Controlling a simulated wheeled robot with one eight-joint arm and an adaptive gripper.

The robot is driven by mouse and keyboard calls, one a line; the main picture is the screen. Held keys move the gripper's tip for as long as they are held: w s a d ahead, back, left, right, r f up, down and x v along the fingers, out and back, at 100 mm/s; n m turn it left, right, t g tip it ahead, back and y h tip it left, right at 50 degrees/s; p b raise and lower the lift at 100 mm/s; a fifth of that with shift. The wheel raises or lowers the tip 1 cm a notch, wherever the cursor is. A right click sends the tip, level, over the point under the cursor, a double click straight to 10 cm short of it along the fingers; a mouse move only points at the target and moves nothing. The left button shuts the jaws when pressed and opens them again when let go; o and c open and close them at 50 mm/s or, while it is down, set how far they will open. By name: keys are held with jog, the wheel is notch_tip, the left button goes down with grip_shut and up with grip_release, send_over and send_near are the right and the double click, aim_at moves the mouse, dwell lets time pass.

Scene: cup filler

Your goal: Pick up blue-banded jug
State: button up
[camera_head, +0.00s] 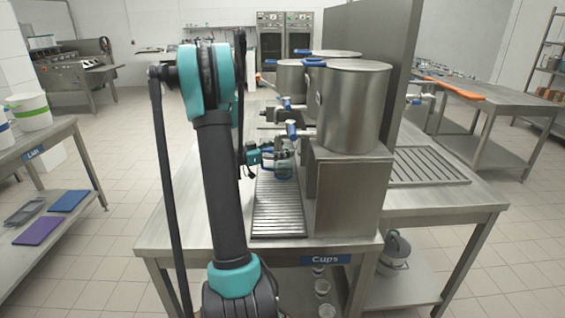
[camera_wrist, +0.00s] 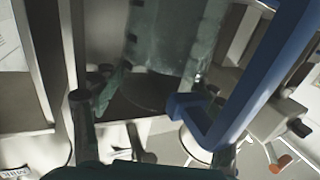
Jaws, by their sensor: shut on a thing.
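The blue-banded jug (camera_head: 284,170) is a small clear vessel with blue parts, over the ribbed drip grate below the taps in the head view. In the wrist view its see-through, greenish body (camera_wrist: 165,45) fills the upper middle, and a thick blue handle (camera_wrist: 262,82) runs down the right. My gripper (camera_head: 268,153) is at the jug's upper left side, shut on it. In the wrist view dark fingers stand at the lower left and lower right, close to the jug. The exact contact is hidden, and I cannot tell whether the jug's base touches the grate.
Steel urns (camera_head: 352,105) with blue-handled taps (camera_head: 291,131) stand close to the right of the jug. The drip grate (camera_head: 278,220) is bare in front. A tall steel panel (camera_head: 405,60) stands behind the urns. The bench's left part (camera_head: 165,228) is clear.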

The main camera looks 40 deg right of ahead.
jog(key=shift+c, duration=0.5)
jog(key=shift+w+a+r, duration=0.1)
jog(key=shift+a+r, duration=0.1)
jog(key=shift+r, duration=0.3)
notch_tip(320, 180, up, 6)
jog(key=shift+f, duration=0.1)
jog(key=w+a, duration=1.2)
jog(key=a, duration=0.3)
jog(key=shift+w, duration=0.35)
